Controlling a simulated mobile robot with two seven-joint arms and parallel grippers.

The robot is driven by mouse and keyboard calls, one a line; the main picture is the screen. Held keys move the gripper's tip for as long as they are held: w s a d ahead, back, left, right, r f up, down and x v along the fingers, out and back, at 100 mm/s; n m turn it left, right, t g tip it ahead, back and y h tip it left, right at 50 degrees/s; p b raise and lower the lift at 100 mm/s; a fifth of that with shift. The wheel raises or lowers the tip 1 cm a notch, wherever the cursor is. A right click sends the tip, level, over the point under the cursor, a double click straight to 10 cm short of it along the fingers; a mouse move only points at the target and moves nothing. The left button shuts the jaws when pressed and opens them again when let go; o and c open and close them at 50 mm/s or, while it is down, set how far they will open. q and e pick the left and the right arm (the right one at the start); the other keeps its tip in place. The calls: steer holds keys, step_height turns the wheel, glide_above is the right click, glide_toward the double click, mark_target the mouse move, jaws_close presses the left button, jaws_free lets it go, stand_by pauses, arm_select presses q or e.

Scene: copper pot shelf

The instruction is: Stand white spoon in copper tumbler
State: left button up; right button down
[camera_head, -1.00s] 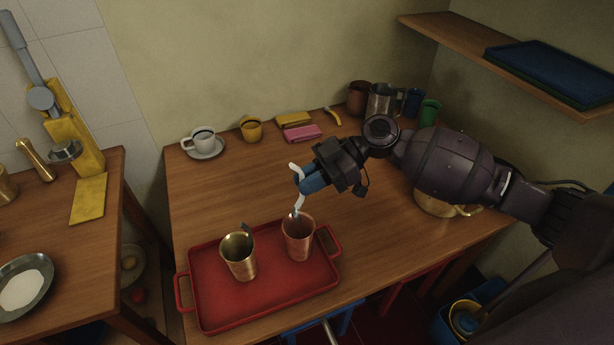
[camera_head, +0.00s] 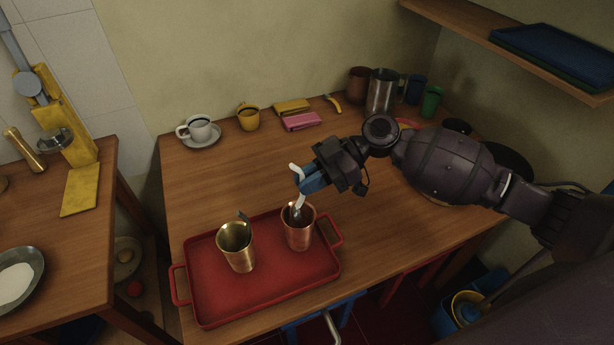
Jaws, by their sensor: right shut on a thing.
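The white spoon (camera_head: 299,201) is held by my right gripper (camera_head: 304,182), whose blue fingertips are shut on it. The spoon is nearly upright with a slight tilt, its bent upper end showing above the fingers. Its lower end overlaps the mouth of the copper tumbler (camera_head: 300,233) and appears to be just inside the rim; how deep it reaches is hard to tell. The tumbler stands upright on the right part of the red tray (camera_head: 270,292). My left gripper is not in view.
A brass tumbler (camera_head: 236,248) with a dark utensil in it stands left of the copper one on the tray. A white cup on a saucer (camera_head: 203,142), a yellow mug (camera_head: 249,118) and a steel pitcher (camera_head: 381,93) stand at the back. The table's left middle is clear.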

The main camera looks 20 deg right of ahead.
steer(key=shift+f+b, duration=0.45)
steer(key=shift+f, duration=0.35)
steer(key=c, duration=1.1)
jaws_free()
steer(key=v, duration=1)
steer(key=shift+d+r+b, duration=0.15)
steer(key=shift+d+b, duration=0.2)
steer(key=shift+b, duration=0.05)
steer(key=shift+s, duration=0.1)
